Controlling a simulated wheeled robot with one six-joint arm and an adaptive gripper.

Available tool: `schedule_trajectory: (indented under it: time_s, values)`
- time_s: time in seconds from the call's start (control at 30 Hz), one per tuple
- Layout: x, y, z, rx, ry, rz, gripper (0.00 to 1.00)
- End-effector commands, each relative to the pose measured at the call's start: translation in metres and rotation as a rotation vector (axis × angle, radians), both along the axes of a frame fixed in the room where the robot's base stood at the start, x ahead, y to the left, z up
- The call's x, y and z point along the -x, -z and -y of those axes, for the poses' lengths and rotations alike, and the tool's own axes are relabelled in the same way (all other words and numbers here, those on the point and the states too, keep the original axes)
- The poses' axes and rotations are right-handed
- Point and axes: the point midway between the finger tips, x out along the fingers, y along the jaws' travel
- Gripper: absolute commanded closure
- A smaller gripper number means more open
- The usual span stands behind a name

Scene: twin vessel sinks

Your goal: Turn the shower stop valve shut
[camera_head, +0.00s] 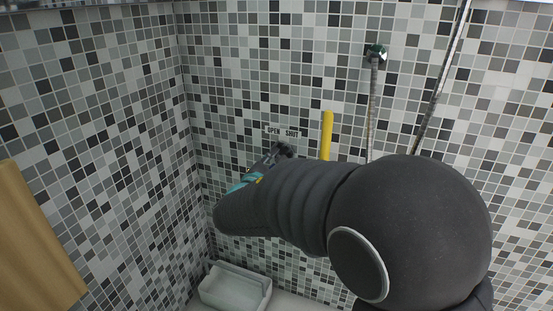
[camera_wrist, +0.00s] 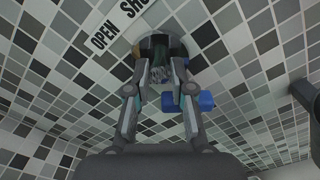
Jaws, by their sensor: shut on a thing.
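The shower stop valve shows in the wrist view as a metal body (camera_wrist: 162,73) with a blue handle (camera_wrist: 200,101), below a round fitting on the tiled wall. My gripper (camera_wrist: 160,84) has one finger on each side of the valve and is shut on it. The blue handle sticks out to the right past the right finger. The fingers hide part of the valve. In the head view my gripper (camera_head: 281,150) is at the wall below the OPEN and SHUT labels (camera_head: 283,131); my arm hides most of the valve there.
A yellow upright bar (camera_head: 327,134) stands right of my gripper. A hose hangs from a wall outlet (camera_head: 377,54) further right. A tan panel (camera_head: 32,240) is at the left. A pale tray (camera_head: 235,288) sits low below my arm. A dark cylinder (camera_wrist: 305,97) shows at the wrist view's right edge.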

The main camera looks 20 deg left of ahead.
Motion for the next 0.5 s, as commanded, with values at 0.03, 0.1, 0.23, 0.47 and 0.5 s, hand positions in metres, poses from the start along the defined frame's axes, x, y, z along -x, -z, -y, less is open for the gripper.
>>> schedule_trajectory:
  time_s: [0.03, 0.1, 0.23, 0.47, 0.5]
  values:
    - [-0.0001, -0.0024, -0.0001, 0.031, 0.001, -0.002, 1.00]
    - [-0.0001, -0.0029, -0.0001, 0.086, 0.001, -0.006, 1.00]
    - [-0.0002, -0.0034, -0.0003, 0.202, 0.001, -0.015, 1.00]
    - [-0.0001, -0.0041, -0.0003, 0.422, -0.001, -0.034, 1.00]
    - [-0.0001, -0.0040, -0.0004, 0.461, -0.001, -0.037, 1.00]
